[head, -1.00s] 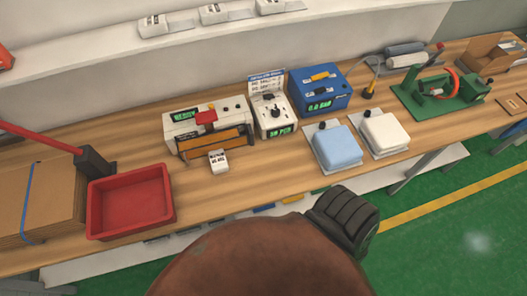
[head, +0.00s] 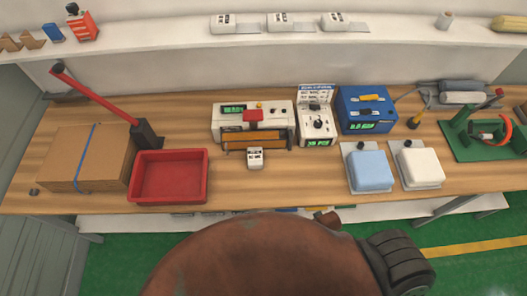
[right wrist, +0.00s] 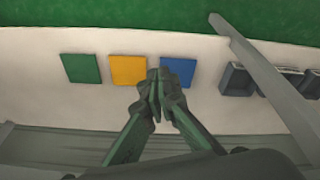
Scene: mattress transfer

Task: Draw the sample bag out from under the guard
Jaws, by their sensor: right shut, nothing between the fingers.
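A small white labelled packet, apparently the sample bag (head: 255,158), lies at the front of a white sealing machine (head: 228,125). Its upper edge meets the orange-brown guard bar (head: 254,140) across the machine's front; how far it runs underneath is hidden. My right gripper (right wrist: 160,82) shows in the right wrist view, shut and empty, with its fingertips together in front of coloured panels below the bench. I cannot make out either gripper in the head view.
A red tray (head: 170,178) and a cardboard stack (head: 85,158) with a red-handled lever stand left. A panelled unit (head: 316,115), blue box (head: 368,108), blue pad (head: 371,170) and white pad (head: 419,166) stand right. Bare wood (head: 305,180) lies right of the packet.

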